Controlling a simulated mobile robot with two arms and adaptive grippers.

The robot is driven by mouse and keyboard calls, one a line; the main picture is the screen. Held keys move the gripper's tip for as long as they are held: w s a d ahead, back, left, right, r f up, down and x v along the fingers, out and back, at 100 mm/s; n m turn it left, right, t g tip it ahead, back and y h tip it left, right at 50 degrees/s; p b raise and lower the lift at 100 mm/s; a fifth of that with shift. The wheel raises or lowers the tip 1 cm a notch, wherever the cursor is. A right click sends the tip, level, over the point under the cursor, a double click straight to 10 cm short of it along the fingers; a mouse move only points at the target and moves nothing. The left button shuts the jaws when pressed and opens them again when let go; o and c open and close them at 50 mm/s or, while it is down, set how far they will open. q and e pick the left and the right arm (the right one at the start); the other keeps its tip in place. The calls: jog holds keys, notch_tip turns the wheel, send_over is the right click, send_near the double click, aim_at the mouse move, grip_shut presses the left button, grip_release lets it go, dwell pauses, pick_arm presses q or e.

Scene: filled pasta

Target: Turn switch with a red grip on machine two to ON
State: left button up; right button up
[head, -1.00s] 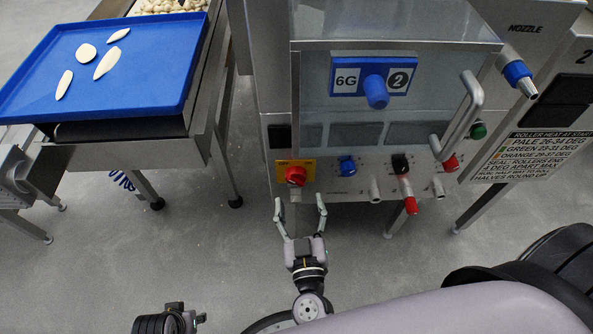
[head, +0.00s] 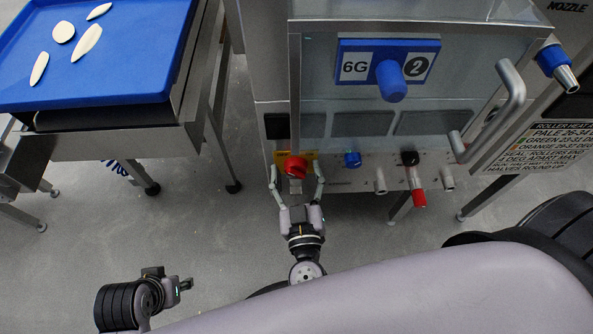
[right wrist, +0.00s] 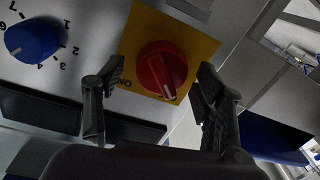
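The red switch grip (head: 295,167) sits on a yellow plate on the front panel of machine two (head: 345,105). My right gripper (head: 296,177) is open, with one finger on each side of the red grip. In the right wrist view the red grip (right wrist: 162,70) lies between the spread fingers (right wrist: 157,90), with gaps showing at both sides. Its white mark points down and slightly right; the printed "ON" (right wrist: 124,83) is left of the grip, upside down. My left gripper (head: 184,285) hangs low at left, away from the machine; its opening is unclear.
A blue knob (head: 352,160) with a number dial is right of the switch. Further right are a black knob (head: 409,158), a red-tipped lever (head: 419,197) and a door handle (head: 505,100). A blue tray (head: 120,75) with several dough pieces stands at left.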

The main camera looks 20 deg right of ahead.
jog(key=c, duration=1.1)
pick_arm(q)
jog(key=shift+w, duration=0.1)
